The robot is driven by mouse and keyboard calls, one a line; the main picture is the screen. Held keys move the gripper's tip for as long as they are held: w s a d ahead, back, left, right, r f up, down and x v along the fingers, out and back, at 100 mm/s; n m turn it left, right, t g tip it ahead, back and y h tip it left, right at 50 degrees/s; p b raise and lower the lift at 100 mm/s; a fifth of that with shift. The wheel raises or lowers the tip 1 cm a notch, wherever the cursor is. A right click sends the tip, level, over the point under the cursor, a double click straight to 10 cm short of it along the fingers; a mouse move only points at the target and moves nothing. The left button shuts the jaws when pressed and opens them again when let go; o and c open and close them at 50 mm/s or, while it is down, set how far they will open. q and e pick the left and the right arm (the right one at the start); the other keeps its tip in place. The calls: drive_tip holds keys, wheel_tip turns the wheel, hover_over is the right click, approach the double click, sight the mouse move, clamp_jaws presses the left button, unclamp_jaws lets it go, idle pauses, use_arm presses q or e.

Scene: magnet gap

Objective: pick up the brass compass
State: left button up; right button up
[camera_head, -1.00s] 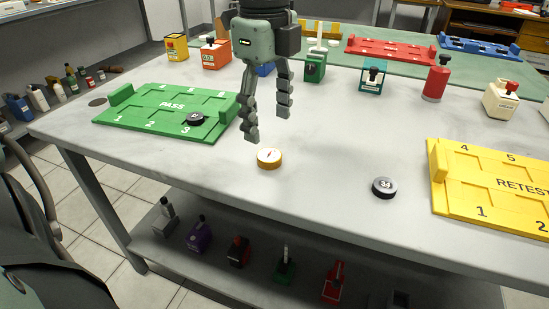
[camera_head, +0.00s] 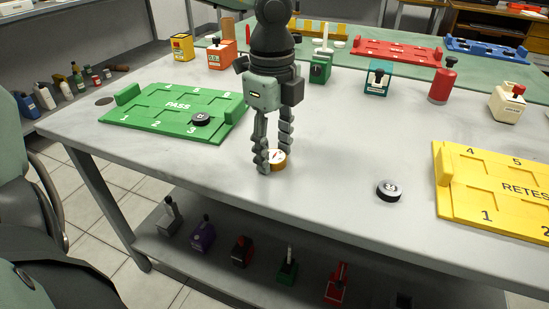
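The brass compass (camera_head: 278,160) is a small round disc with a brass rim and a white face, lying on the grey table near its front edge. My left gripper (camera_head: 274,162) points straight down at it. One finger is in front of the compass on its left and hides part of it; the other is at its far right side. The fingers are apart with the compass between them, but I cannot tell whether they press on it. My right gripper is not in view.
A black-and-silver disc (camera_head: 389,190) marked with a number lies to the right. The green PASS tray (camera_head: 150,134), holding a dark disc (camera_head: 200,119), is at left; the yellow RETEST tray (camera_head: 480,205) is at right. Several small devices stand behind. The table's front edge is close.

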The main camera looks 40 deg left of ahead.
use_arm(q)
drive_tip(key=c, duration=0.7)
wheel_tip(320, 180, up, 16)
wheel_tip(320, 180, up, 12)
drive_tip(key=p, duration=0.2)
hover_over(274, 155)
drive_tip(key=shift+s+f, duration=0.1)
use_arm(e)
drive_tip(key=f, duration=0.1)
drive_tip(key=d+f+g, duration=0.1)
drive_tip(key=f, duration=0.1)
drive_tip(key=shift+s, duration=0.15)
